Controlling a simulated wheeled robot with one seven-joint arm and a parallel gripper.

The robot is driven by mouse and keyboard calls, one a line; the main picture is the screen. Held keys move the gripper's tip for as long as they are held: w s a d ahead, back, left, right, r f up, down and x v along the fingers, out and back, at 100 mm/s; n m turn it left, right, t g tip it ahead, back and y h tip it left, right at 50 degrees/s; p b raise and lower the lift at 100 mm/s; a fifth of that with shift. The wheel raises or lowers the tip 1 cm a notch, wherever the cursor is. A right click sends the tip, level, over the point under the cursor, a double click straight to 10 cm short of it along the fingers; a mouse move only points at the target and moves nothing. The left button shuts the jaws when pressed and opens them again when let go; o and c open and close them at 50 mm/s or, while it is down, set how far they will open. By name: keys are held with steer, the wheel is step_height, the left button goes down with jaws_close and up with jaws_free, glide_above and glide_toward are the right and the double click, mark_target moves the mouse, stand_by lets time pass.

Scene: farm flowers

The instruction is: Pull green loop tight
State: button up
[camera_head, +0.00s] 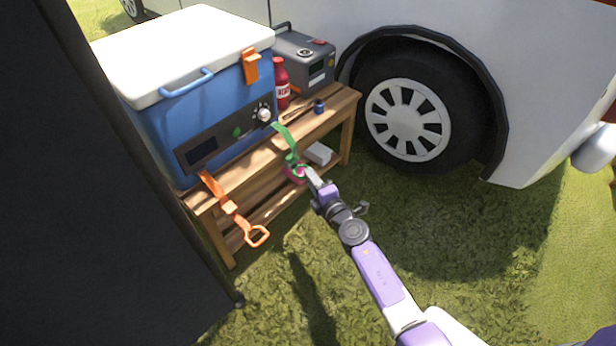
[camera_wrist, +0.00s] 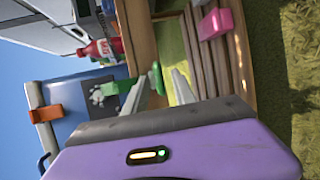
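The green strap (camera_head: 285,138) hangs from the right end of the blue cooler, over the bench front. Its green loop (camera_head: 291,158) is at the lower end, right at my gripper (camera_head: 302,170). In the wrist view, the green loop (camera_wrist: 156,78) stands between the two pale fingers of my gripper (camera_wrist: 159,82). The fingers are apart, with gaps showing on both sides of the loop. I cannot tell whether either finger touches it.
The blue cooler (camera_head: 205,110) has an orange strap (camera_head: 225,200) hanging at its left. A red bottle (camera_head: 282,85) and grey box (camera_head: 303,60) stand on the wooden bench (camera_head: 338,105). Grass in front is open.

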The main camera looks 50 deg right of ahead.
steer(key=shift+b+x, duration=0.4)
steer(key=shift+x, duration=1.2)
jaws_close()
